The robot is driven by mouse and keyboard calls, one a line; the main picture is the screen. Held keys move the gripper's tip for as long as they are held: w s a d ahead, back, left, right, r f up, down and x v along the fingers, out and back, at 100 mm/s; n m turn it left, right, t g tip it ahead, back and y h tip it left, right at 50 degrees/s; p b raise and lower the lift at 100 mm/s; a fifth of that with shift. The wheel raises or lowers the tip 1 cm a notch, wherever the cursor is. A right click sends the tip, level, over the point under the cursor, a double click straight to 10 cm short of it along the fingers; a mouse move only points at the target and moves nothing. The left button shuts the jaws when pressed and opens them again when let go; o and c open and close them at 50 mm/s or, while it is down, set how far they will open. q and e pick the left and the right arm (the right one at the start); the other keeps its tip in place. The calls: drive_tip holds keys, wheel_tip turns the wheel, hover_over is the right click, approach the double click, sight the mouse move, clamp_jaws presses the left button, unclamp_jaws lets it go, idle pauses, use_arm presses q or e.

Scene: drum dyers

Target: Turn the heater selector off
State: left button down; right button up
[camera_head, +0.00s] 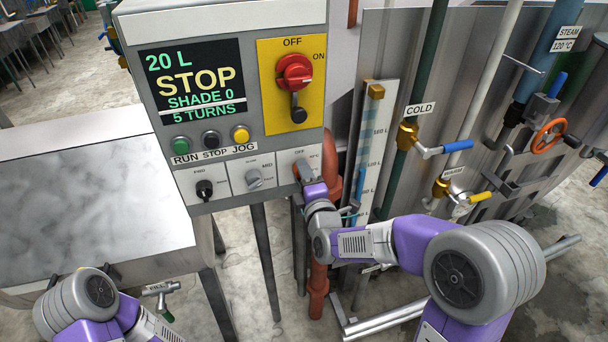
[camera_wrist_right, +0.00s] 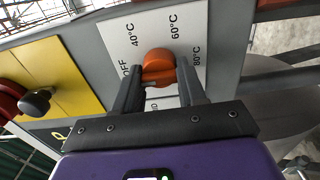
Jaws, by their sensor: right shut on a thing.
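The heater selector is an orange knob (camera_wrist_right: 158,66) on a white plate (camera_wrist_right: 192,22) marked OFF, 40°C, 60°C and 80°C in the right wrist view. My right gripper (camera_wrist_right: 160,78) has its two dark fingers on either side of the knob and is shut on it. In the head view my right gripper (camera_head: 303,172) is at the lower right of the control panel and hides most of the selector; an OFF label shows above it. I cannot tell surely which mark the knob points at. My left arm shows at the lower left, but its gripper is out of view.
The control panel (camera_head: 218,25) also carries a red rotary switch (camera_head: 295,72) on a yellow plate, two smaller selectors left of the heater, coloured buttons and a STOP display (camera_head: 195,82). Pipes and a COLD valve (camera_head: 408,137) stand to the right. A pale tabletop (camera_head: 80,205) lies left.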

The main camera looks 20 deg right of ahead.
drive_tip(key=shift+a+r, duration=0.1)
drive_tip(key=shift+r, duration=0.05)
drive_tip(key=o, duration=1.1)
drive_tip(key=shift+c, duration=0.2)
drive_tip(key=s, duration=0.7)
drive_tip(key=shift+s, duration=0.25)
